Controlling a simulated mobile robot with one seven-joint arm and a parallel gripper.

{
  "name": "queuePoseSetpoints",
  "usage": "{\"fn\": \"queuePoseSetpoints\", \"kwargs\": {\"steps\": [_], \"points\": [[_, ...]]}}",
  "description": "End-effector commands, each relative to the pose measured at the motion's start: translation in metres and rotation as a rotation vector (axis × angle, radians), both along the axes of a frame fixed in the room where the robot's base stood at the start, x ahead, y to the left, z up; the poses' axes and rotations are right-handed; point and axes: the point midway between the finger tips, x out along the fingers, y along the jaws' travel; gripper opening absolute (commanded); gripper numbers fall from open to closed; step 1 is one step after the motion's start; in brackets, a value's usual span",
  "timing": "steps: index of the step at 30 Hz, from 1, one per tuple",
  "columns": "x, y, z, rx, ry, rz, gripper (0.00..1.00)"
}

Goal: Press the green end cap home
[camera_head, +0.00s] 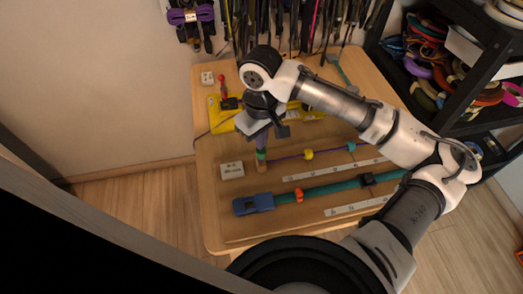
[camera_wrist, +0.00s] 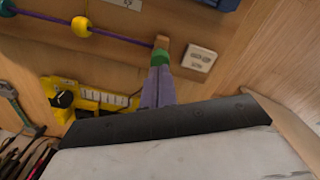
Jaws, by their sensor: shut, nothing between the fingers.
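The green end cap (camera_wrist: 160,57) sits at the end of a purple cord (camera_wrist: 120,36), against a small wooden block (camera_wrist: 162,42). In the head view the cap (camera_head: 261,155) is right under my gripper (camera_head: 261,145). My gripper also shows in the wrist view (camera_wrist: 158,75), with its purple-grey fingers shut and their tips at the cap. Nothing shows between the fingers. The tips look as if they touch the cap, but I cannot tell how firmly. A yellow bead (camera_head: 308,154) is on the same cord, farther right in the head view.
A white labelled block (camera_head: 232,170) is close left of the cap. A blue clamp (camera_head: 253,204) with a teal strap (camera_head: 330,187) lies nearer the front. A yellow tool with a red-knobbed lever (camera_head: 222,83) stands behind. Cords hang at the back wall.

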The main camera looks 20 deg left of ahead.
Motion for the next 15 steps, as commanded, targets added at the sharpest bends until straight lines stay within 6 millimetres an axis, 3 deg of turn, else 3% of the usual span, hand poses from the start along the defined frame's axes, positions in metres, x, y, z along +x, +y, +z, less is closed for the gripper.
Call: {"fn": "queuePoseSetpoints", "kwargs": {"steps": [15], "points": [[0.0000,-0.0001,-0.0054,0.000,0.000,0.000,0.00]]}}
